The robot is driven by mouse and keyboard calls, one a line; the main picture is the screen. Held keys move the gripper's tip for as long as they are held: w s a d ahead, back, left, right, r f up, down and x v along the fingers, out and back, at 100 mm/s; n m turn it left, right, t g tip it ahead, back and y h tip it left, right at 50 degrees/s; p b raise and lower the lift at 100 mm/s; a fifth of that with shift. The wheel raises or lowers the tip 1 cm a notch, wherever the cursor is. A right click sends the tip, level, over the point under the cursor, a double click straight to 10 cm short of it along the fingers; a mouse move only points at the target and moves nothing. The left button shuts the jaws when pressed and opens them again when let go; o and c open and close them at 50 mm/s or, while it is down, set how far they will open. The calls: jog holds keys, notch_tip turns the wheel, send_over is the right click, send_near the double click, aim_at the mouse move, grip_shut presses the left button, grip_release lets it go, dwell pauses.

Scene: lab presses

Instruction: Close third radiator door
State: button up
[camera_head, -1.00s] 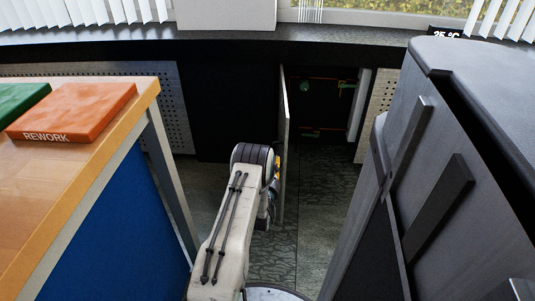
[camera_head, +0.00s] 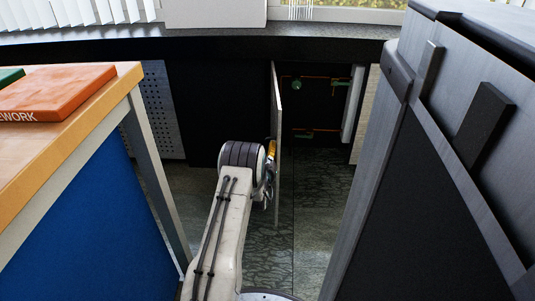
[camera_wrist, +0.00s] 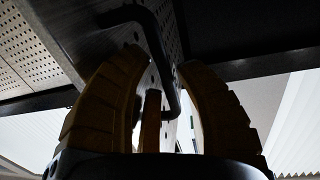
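The radiator door (camera_head: 277,120) stands swung out from the wall and is seen nearly edge-on in the head view. Its dark opening (camera_head: 315,110) to the right shows orange pipes and green valves. My gripper (camera_head: 270,170) is at the door's left face, low down, partly hidden by my arm. In the wrist view, a perforated panel, likely the door (camera_wrist: 85,40), carries a dark bent bar handle (camera_wrist: 150,22).
A wooden-topped table (camera_head: 130,88) with an orange REWORK tray (camera_head: 60,90) stands on the left. A large grey cabinet (camera_head: 420,170) with bar handles stands close on the right. Free floor (camera_head: 310,215) lies between them under the window ledge (camera_head: 200,40).

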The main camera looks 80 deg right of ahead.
jog(key=shift+o, duration=0.3)
grip_shut()
dwell(0.4)
